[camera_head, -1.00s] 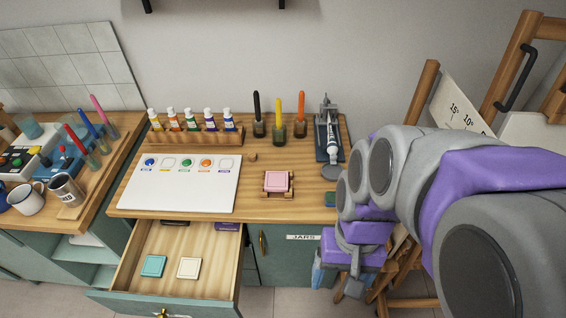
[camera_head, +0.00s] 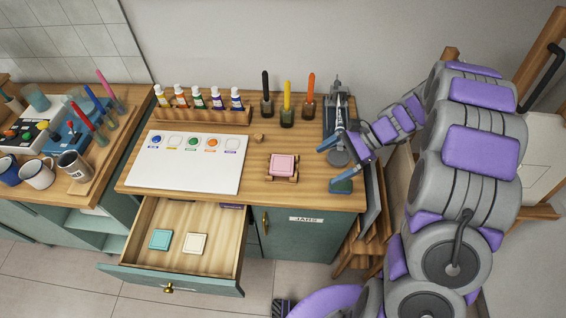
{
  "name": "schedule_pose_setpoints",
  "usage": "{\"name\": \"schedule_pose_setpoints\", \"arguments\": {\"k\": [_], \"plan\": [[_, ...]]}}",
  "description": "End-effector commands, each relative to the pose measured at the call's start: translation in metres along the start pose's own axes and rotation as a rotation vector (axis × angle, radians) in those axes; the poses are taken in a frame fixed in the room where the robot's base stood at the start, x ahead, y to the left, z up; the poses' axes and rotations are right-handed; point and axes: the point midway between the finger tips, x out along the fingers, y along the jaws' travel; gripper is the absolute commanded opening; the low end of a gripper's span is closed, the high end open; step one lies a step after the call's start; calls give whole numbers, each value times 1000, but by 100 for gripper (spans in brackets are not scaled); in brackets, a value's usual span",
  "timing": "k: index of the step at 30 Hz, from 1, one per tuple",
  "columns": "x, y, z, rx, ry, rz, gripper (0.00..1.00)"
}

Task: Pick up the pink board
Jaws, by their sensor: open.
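The pink board (camera_head: 283,165) is a small square with a paler rim. It rests on a small wooden stand (camera_head: 293,179) on the desk, right of the white sheet. My gripper (camera_head: 327,167) is to the right of the board, near the desk's right side. Its two bluish fingers are spread apart and point left toward the board. It is open and empty, and I see a gap between it and the board.
An open drawer (camera_head: 222,260) below holds a teal square (camera_head: 160,239) and a cream square (camera_head: 195,243). Several marker pots (camera_head: 287,117) stand behind the board. A white sheet (camera_head: 160,172) covers the desk's left part.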

Motion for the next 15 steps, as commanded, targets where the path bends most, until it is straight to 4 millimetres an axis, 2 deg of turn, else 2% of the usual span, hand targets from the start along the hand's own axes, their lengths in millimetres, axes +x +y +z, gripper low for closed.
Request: {"name": "schedule_pose_setpoints", "arguments": {"k": [3, 9, 15], "plan": [[3, -19, -31, 94, -69, -69, 100], [9, -43, -77, 232, -181, -179, 100], [12, -56, -106, 316, -260, -252, 100]]}}
